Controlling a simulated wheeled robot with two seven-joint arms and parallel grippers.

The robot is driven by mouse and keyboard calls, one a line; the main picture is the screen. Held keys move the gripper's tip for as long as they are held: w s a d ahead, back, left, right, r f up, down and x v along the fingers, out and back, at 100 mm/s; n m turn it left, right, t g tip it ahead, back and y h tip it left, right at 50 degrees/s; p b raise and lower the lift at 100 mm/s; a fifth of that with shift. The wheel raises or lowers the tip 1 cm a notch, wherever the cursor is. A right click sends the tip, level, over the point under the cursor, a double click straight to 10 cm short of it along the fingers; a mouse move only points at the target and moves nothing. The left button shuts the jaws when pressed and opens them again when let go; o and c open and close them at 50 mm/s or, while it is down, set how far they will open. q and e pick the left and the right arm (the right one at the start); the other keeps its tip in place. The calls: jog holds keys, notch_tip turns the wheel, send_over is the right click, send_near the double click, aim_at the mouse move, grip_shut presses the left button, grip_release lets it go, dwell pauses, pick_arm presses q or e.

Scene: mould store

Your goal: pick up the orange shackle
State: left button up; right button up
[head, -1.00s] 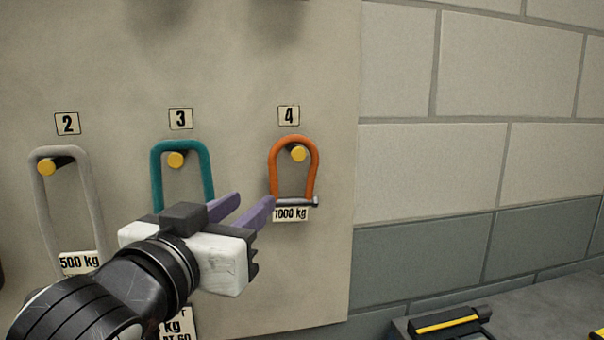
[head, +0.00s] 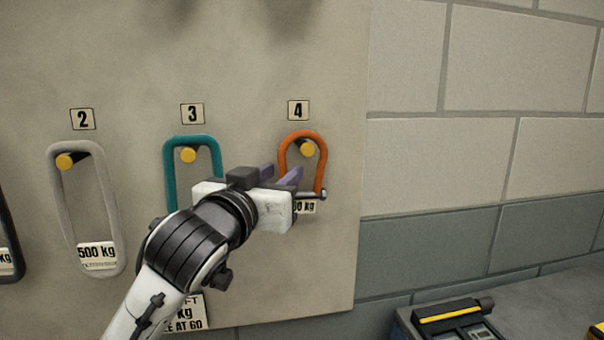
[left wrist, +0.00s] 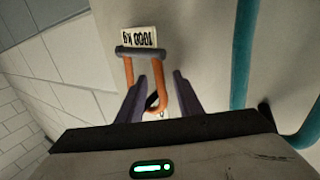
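The orange shackle (head: 321,165) hangs from the yellow-tipped peg (head: 307,148) under the number 4 sign. Its grey pin crosses the bottom, over a partly hidden "1000 kg" tag. My left gripper (head: 281,174) is open, its two purple fingers pointing at the shackle and overlapping its left side in the head view. In the left wrist view the shackle (left wrist: 129,72) appears upside down, with part of its bow between the spread fingers (left wrist: 159,76) and one limb past the left finger. I cannot tell whether a finger touches it. My right gripper is not in view.
A teal link (head: 169,175) hangs on peg 3, just left of the shackle and partly behind my gripper. A grey link (head: 56,200) tagged 500 kg hangs under sign 2. A dark case with a yellow stripe (head: 453,313) stands below right. The block wall at right is bare.

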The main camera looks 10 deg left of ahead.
pick_arm(q)
grip_shut()
jog(key=shift+r, duration=0.1)
